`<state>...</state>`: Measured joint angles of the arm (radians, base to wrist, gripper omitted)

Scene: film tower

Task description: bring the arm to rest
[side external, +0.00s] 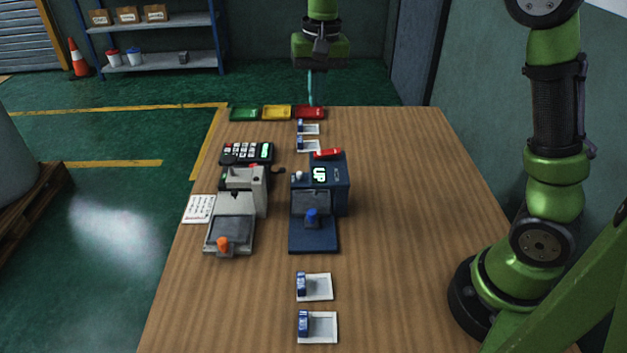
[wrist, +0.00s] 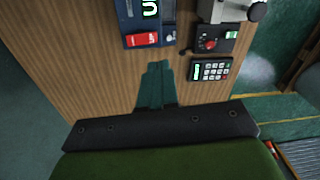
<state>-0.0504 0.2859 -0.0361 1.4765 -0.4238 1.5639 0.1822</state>
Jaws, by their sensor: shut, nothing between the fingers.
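My gripper (side external: 310,100) hangs upright at the far end of the table, with its thin teal fingers together and nothing between them. In the side view its fingertips overlap the back edge of the red tray (side external: 318,113); I cannot tell their height above it. In the wrist view the closed fingers (wrist: 158,66) point toward the blue machine (wrist: 157,10). The arm's base and lower links stand at the right of the side view.
The blue machine (side external: 341,185) and a grey machine (side external: 255,190) stand mid-table, with a keypad (side external: 247,153) behind. Green (side external: 244,114) and yellow (side external: 277,112) trays line the far edge. Several white pads with blue items lie in front and behind. The table's right side is clear.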

